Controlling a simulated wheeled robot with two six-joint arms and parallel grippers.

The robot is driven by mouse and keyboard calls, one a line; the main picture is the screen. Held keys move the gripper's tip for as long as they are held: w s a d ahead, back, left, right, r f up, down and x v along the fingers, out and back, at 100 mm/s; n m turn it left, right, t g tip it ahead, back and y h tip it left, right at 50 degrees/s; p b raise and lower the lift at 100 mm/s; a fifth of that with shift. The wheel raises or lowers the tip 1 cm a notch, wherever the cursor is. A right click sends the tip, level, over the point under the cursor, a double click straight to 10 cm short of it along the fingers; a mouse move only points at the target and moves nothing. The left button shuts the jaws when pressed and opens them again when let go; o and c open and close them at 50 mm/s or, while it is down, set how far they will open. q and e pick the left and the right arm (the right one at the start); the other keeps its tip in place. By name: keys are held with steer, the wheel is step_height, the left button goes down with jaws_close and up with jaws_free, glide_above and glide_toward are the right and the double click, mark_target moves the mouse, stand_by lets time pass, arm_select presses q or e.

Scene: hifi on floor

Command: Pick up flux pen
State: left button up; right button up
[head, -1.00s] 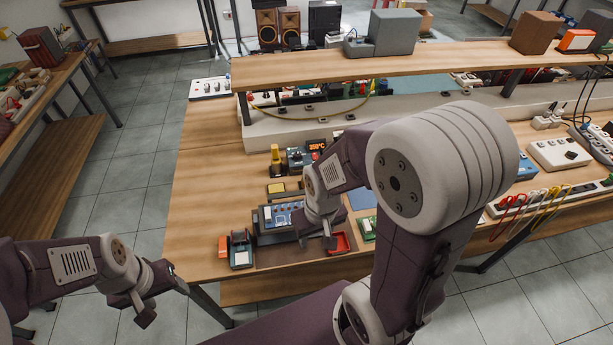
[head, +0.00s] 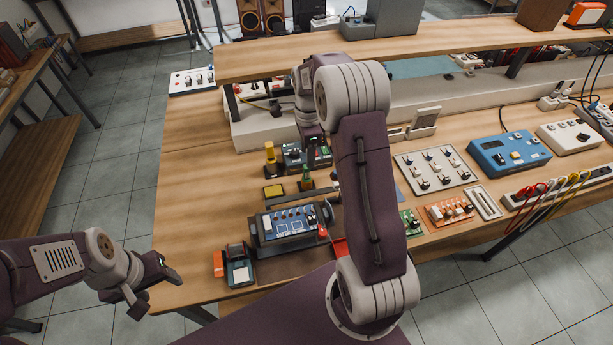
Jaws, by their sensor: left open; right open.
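I cannot make out a flux pen for certain; small items on the wooden bench (head: 200,200) are partly hidden by my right arm. My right gripper (head: 293,120) is over the bench near the shelf's front, above a small dark device (head: 292,155) and partly covered by its own wrist. I see nothing held in it. A green bottle (head: 306,178) and a yellow bottle (head: 270,155) stand just below it in the picture. My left gripper (head: 155,291) is open and empty, left of the bench's front corner.
A blue panel device (head: 288,222) sits on a dark mat, with an orange-and-blue device (head: 238,268) to its left. A raised shelf (head: 290,62) spans the back. Boards and a blue box (head: 508,152) fill the right.

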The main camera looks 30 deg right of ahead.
mark_target(308, 178)
steer(key=f, duration=0.2)
steer(key=w+f, duration=0.1)
steer(key=f, duration=0.1)
steer(key=shift+w, duration=0.15)
steer(key=shift+w+f, duration=0.2)
steer(key=f, duration=0.2)
steer(key=s+f+p, duration=0.1)
steer(key=f, duration=0.1)
steer(key=shift+s+f, duration=0.1)
steer(key=shift+w+d+f, duration=0.1)
steer(key=shift+w+f, duration=0.15)
steer(key=shift+w, duration=0.05)
arm_select(q)
steer(key=shift+w+r, duration=0.4)
steer(key=shift+w, duration=0.15)
arm_select(e)
steer(key=shift+s+r, duration=0.1)
steer(key=shift+s, duration=0.05)
jaws_close()
